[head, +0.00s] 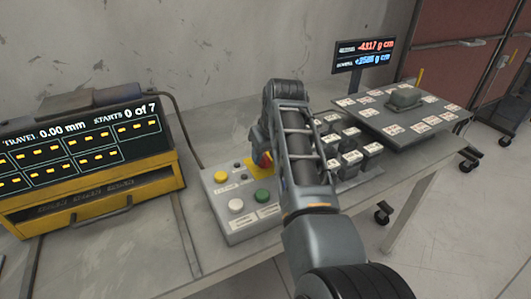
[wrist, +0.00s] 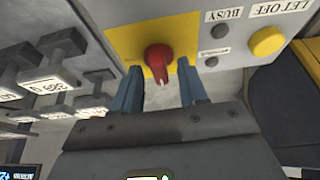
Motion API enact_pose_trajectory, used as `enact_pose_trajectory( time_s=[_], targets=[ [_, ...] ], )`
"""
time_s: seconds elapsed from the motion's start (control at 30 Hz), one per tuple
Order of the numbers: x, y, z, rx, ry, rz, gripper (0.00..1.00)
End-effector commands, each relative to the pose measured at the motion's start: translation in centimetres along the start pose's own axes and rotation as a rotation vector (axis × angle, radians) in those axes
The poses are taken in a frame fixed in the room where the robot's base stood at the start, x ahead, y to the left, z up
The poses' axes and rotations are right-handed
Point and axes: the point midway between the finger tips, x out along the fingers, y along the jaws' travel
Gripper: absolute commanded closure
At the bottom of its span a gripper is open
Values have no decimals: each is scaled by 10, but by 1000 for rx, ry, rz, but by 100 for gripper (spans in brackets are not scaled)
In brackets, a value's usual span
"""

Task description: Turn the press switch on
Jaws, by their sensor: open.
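In the head view the red knob (head: 265,159) shows only partly beside my arm, on the yellow plate (head: 252,165) of the grey control box (head: 222,200). My arm hides the fingers in the head view.
The box also has a yellow button (head: 221,176), a white button (head: 236,205) and a green button (head: 262,196). A yellow display unit (head: 100,190) stands left. Several labelled weights (head: 352,157) stand right, before a raised plate (head: 440,125) and a readout (head: 363,53).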

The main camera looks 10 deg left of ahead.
Motion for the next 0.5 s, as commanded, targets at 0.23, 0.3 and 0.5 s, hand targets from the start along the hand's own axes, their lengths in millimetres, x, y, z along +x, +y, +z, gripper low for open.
enact_pose_trajectory(
  time_s=[0.23, 0.3, 0.5],
  targets=[
    [0, 0, 0, 0, 0, 0, 62],
    [0, 0, 0, 0, 0, 0, 69],
    [0, 0, 0, 0, 0, 0, 88]
  ],
)
